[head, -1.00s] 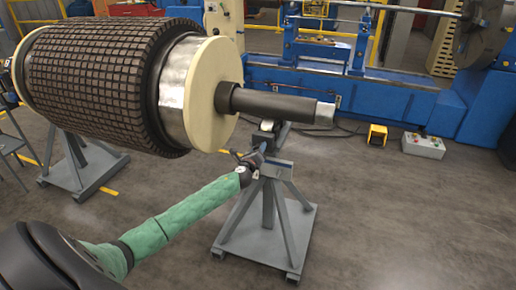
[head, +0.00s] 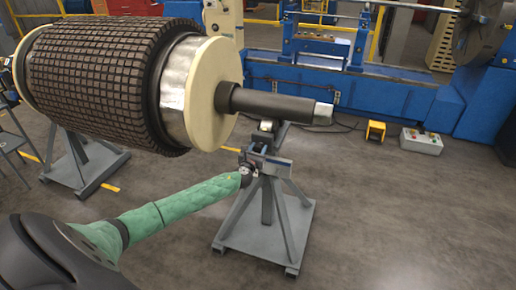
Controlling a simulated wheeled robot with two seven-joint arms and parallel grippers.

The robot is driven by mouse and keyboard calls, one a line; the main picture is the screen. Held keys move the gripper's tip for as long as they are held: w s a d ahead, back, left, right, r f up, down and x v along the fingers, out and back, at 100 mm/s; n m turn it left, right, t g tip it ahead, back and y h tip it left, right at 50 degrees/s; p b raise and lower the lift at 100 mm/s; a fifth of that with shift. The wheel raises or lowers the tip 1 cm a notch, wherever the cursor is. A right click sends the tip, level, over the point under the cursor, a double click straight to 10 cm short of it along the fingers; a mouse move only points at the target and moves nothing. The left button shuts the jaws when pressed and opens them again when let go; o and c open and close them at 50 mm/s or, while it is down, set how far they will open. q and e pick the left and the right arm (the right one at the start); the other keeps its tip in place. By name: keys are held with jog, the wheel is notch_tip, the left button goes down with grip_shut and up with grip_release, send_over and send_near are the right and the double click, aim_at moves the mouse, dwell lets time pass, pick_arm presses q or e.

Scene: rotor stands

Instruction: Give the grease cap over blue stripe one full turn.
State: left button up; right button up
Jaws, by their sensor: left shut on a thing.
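The steel-grey rotor stand (head: 268,208) holds up the shaft end of a big rotor. Its head (head: 277,167) shows a small blue patch near the top, and the stripe itself is too small to make out clearly. My left arm in a green sleeve reaches in from the lower left. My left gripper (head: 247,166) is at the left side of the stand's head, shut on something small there. This is at the place of the grease cap, but the cap is hidden by the gripper. My right gripper is not in view.
The rotor (head: 98,85) with its shaft (head: 270,103) hangs just above my gripper. A second stand (head: 82,165) is at the left. A blue machine (head: 390,92), a yellow pedal (head: 376,130) and a control box (head: 421,141) are behind. The floor at right is clear.

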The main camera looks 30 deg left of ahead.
aim_at(257, 151)
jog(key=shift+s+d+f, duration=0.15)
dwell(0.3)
pick_arm(q)
jog(key=o, duration=1)
jog(key=shift+s+d+f, duration=0.1)
jog(key=shift+s, duration=0.35)
jog(key=b+v, duration=0.2)
jog(key=v, duration=0.3)
jog(key=shift+s, duration=0.35)
jog(key=shift+s+d, duration=0.2)
jog(key=shift+s, duration=0.4)
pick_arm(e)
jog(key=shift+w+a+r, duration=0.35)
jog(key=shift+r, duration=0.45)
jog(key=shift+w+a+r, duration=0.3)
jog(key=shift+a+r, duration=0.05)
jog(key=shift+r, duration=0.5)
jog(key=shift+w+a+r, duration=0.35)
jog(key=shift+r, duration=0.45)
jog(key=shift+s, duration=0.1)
